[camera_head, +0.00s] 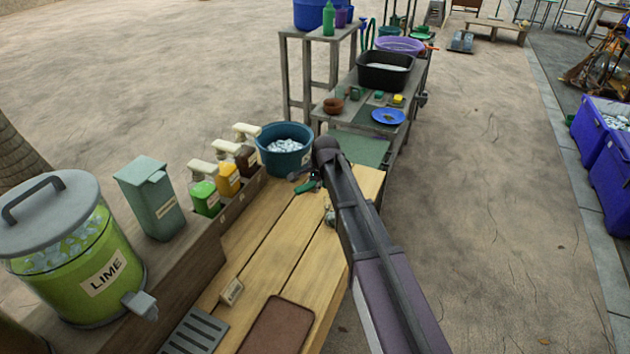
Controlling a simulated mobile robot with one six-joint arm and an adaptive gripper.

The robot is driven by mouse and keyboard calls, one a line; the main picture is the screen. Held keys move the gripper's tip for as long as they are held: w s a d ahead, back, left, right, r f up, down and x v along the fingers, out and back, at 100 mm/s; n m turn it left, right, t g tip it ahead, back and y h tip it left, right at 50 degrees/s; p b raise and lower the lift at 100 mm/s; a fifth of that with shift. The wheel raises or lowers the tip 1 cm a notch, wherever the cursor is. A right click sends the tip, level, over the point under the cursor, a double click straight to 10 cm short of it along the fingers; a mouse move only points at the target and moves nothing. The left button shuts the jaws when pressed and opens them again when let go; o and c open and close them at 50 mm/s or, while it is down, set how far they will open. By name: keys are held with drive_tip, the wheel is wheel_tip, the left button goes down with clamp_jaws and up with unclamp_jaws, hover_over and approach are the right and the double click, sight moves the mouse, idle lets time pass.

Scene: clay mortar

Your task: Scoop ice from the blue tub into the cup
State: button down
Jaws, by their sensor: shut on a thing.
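The blue tub (308,160) stands at the far end of the wooden counter, filled with pale ice (284,145). My gripper (315,178) is beside the tub's near right side, small and partly hidden by my own arm. It is shut on what looks like a scoop with a green handle (304,188). A grey part, perhaps the scoop's head, shows close to the tub's near side; I cannot tell whether it touches. A small greyish, glassy object (330,216), possibly the cup, shows on the counter just left of my arm, partly covered by it.
Pump bottles (228,178) stand in a wooden rack left of the counter, near a grey-green bin (150,198) and a lime dispenser (72,252). A brown board (277,326) and slotted grey tray (195,332) lie at the near end. The middle planks are clear.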

drive_tip(key=shift+w+a+r+g+h+p, duration=0.1)
drive_tip(key=shift+w+r+g+h+p, duration=0.15)
drive_tip(key=shift+r+g+h+p, duration=0.4)
drive_tip(key=shift+s+r+g+h+p, duration=0.2)
drive_tip(key=shift+r+g+h+p, duration=0.15)
drive_tip(key=shift+g+h+p, duration=0.35)
drive_tip(key=shift+s, duration=0.15)
